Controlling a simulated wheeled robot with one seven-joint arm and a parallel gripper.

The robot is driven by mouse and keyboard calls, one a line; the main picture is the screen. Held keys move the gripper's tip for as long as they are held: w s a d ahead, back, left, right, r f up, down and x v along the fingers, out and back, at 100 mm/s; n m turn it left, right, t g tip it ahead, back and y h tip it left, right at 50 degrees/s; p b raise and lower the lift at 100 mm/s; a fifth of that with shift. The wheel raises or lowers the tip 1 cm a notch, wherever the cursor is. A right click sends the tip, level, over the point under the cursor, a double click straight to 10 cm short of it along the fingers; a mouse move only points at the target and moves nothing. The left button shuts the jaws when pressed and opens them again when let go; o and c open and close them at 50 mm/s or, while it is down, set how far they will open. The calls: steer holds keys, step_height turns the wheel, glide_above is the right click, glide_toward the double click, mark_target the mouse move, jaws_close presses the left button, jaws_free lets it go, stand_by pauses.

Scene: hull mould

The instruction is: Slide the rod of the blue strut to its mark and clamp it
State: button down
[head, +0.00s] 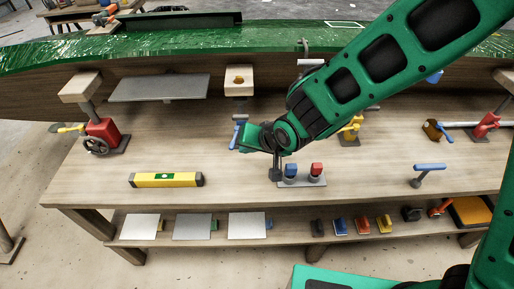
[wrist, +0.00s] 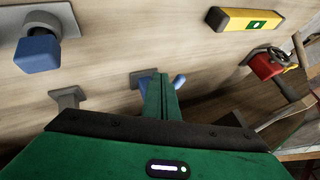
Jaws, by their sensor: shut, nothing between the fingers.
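The blue strut (head: 238,133) stands upright on the table under the green hull, with a wooden pad (head: 239,79) on top. My gripper (head: 247,137) is at its lower part, partly covering it. In the wrist view my green fingers (wrist: 162,88) are together and empty. A blue lever-like piece (wrist: 180,80) shows just beside the fingertips, with a grey part (wrist: 142,77) on the other side. Whether the fingers touch them I cannot tell. The rod's mark cannot be made out.
A plate with a blue button (head: 291,169) and a red button (head: 316,169) lies close to my wrist. A yellow level (head: 166,180), a red strut (head: 103,131), a yellow strut (head: 350,129) and a blue T-handle (head: 429,168) stand around. The front left tabletop is mostly clear.

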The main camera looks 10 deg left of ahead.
steer(key=shift+a+r, duration=0.15)
steer(key=shift+a, duration=0.4)
steer(key=shift+a, duration=0.1)
steer(key=shift+s+a, duration=0.25)
steer(key=shift+a, duration=0.4)
steer(key=shift+d, duration=0.15)
